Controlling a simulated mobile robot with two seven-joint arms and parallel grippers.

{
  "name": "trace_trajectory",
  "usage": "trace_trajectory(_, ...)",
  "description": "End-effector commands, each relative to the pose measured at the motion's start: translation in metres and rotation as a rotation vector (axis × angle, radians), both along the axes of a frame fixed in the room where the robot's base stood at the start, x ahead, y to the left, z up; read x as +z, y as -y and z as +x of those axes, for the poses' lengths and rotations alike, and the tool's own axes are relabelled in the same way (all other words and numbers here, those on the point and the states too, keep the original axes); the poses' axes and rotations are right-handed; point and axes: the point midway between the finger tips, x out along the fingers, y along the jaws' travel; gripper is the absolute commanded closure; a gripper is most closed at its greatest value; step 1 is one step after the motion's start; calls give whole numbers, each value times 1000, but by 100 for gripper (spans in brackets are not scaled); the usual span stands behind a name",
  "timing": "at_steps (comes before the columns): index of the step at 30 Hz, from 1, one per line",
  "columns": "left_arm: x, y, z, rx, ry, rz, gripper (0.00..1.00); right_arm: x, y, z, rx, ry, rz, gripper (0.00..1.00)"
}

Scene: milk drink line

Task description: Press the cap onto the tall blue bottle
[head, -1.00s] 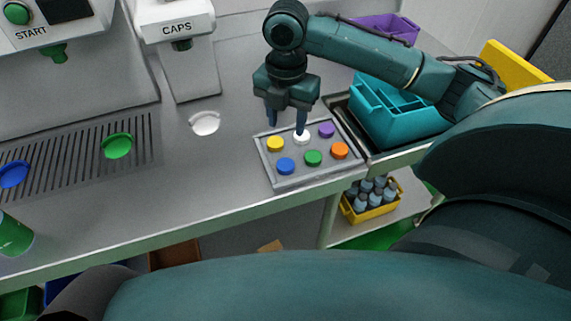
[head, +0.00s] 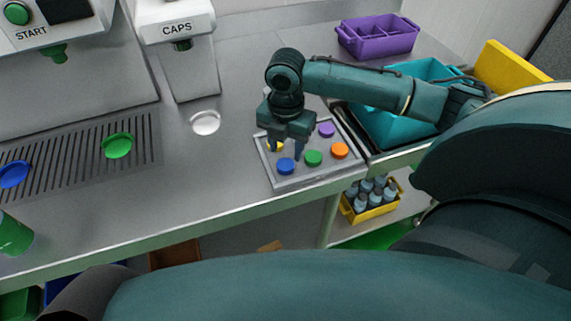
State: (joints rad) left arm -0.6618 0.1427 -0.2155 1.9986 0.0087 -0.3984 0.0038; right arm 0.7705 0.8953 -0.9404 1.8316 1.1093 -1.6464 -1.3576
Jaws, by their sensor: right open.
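A grey cap tray (head: 317,176) lies near the counter's front edge. It holds round caps: blue (head: 286,166), green (head: 313,158), orange (head: 340,151), purple (head: 326,130) and a mostly covered yellow one (head: 277,146). My right gripper (head: 284,154) points down over the tray's left part, open, its fingers on either side of the blue cap as seen from here. I cannot tell how far above the cap the fingertips are. The white cap is hidden behind the gripper. No tall blue bottle can be made out. My left gripper is not in view.
A blue disc (head: 14,174) and a green disc (head: 117,146) lie on the slotted grate. A green container (head: 14,236) stands at the left edge. A white disc (head: 205,122) lies below the CAPS dispenser (head: 177,27). Teal (head: 376,133) and purple (head: 378,38) bins stand right.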

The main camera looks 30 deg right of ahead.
Motion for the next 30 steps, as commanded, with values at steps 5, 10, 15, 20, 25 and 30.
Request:
trace_trajectory(5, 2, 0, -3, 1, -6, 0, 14, -15, 0, 0, -1, -4, 0, 55)
trace_trajectory(10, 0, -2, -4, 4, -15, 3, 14, -41, 0, 2, 0, -2, 0, 55)
trace_trajectory(15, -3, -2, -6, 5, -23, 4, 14, -52, 1, 2, 1, 0, -1, 55)
trace_trajectory(20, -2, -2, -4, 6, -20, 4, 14, -52, 1, 2, 1, 1, -1, 55)
trace_trajectory(25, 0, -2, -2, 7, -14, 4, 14, -52, 1, 2, 1, 1, -1, 58)
trace_trajectory(30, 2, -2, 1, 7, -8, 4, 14, -52, 1, 2, 0, 1, -1, 72)
